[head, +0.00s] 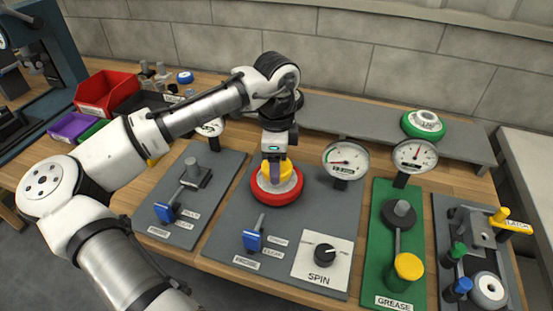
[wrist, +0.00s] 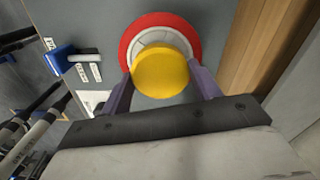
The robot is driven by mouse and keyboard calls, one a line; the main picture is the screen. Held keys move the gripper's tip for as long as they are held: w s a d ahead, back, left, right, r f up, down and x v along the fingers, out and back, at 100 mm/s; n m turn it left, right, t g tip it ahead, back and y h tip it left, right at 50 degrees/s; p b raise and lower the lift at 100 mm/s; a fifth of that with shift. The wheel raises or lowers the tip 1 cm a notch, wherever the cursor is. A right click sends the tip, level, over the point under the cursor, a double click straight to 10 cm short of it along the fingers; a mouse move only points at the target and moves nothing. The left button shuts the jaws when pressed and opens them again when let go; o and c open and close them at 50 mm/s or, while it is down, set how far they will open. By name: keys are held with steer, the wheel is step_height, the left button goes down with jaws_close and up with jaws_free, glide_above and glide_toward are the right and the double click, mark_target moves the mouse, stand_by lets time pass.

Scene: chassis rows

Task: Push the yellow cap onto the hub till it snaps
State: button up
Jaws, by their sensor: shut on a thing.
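The yellow cap (head: 284,170) is between the fingers of my gripper (head: 275,172), over the middle of a red-rimmed wheel with a pale hub (head: 292,187). In the wrist view the cap (wrist: 161,72) sits between my two purple fingers (wrist: 162,90), shut on its sides. The hub's pale face (wrist: 157,36) shows past the cap's far edge, inside the red rim (wrist: 128,45). The cap hides the hub's centre, so I cannot tell whether it touches or is seated.
Blue-handled levers (head: 253,240) and a SPIN knob (head: 324,254) stand in front of the wheel. Dial gauges (head: 345,160) stand to its right. A green grease panel (head: 391,250) has another yellow-topped post (head: 408,267). A green-rimmed wheel (head: 424,125) lies on the back shelf.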

steer(key=shift+f, duration=0.9)
stand_by(0.8)
steer(key=o, duration=1)
steer(key=shift+o, duration=0.2)
steer(key=shift+r, duration=0.1)
step_height(320, 180, up, 14)
steer(key=shift+f, duration=0.2)
steer(key=shift+s+f, duration=0.1)
